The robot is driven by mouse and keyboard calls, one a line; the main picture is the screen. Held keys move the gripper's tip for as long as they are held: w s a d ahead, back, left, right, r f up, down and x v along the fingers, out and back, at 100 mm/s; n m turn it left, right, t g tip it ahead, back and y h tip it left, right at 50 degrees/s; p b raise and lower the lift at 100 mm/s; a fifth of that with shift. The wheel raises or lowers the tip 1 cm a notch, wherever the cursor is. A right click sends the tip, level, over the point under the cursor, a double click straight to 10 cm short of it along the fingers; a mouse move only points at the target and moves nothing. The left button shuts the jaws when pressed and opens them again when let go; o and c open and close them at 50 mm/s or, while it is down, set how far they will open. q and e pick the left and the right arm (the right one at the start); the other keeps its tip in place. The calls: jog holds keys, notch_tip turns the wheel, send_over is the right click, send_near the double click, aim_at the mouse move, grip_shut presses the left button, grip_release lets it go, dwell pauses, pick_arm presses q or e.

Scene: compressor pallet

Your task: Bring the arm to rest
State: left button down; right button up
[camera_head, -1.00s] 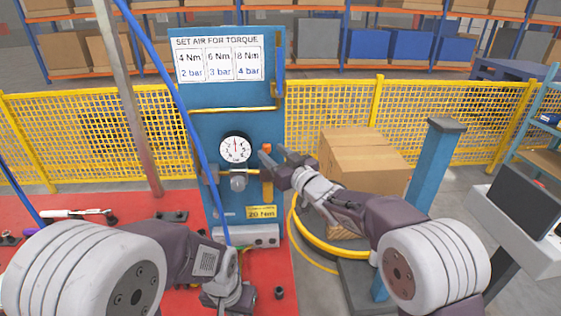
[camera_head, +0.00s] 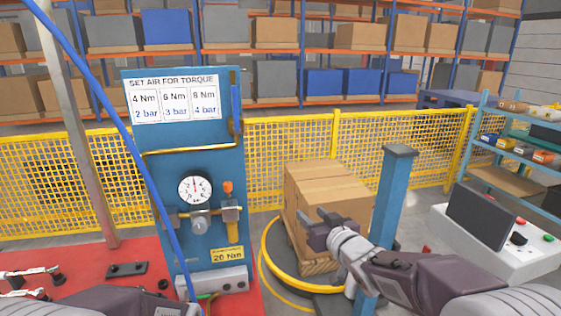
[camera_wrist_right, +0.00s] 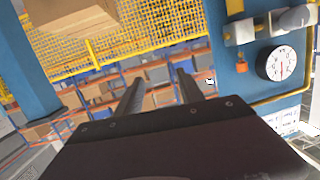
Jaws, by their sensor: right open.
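My right arm (camera_head: 400,275) comes in from the lower right of the head view. Its gripper (camera_head: 318,217) is open and empty, in front of the stacked cardboard boxes in that view and to the right of the blue panel (camera_head: 190,110). In the right wrist view the two fingers (camera_wrist_right: 160,88) stand apart with nothing between them. The panel carries a round gauge (camera_head: 195,190), a regulator knob (camera_head: 200,223) and a small orange-topped valve (camera_head: 229,205). Part of my left arm shows at the lower left edge; its gripper is out of the picture.
Cardboard boxes (camera_head: 325,195) stand on a pallet inside a yellow ring (camera_head: 275,270). A blue post (camera_head: 393,200) rises right of them. A control console (camera_head: 500,235) is at the right. A blue hose (camera_head: 120,120) crosses the panel's left side. A yellow fence (camera_head: 300,145) runs behind.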

jog(key=s+d+f+m+g+h, duration=0.2)
jog(key=s+d+f+g+h, duration=0.1)
jog(key=s+d+f, duration=0.4)
jog(key=s+d+f+m+g+h, duration=0.2)
jog(key=s+d+f+g+h, duration=0.25)
jog(key=f, duration=0.55)
jog(key=s+f+g+y, duration=0.1)
jog(key=s+f+g, duration=0.2)
jog(key=s, duration=0.5)
jog(key=s+f+g, duration=0.3)
jog(key=s+f, duration=0.1)
jog(key=s, duration=0.4)
jog(key=shift+s+d+y, duration=0.2)
jog(key=shift+d+y, duration=0.15)
jog(key=shift+d, duration=0.1)
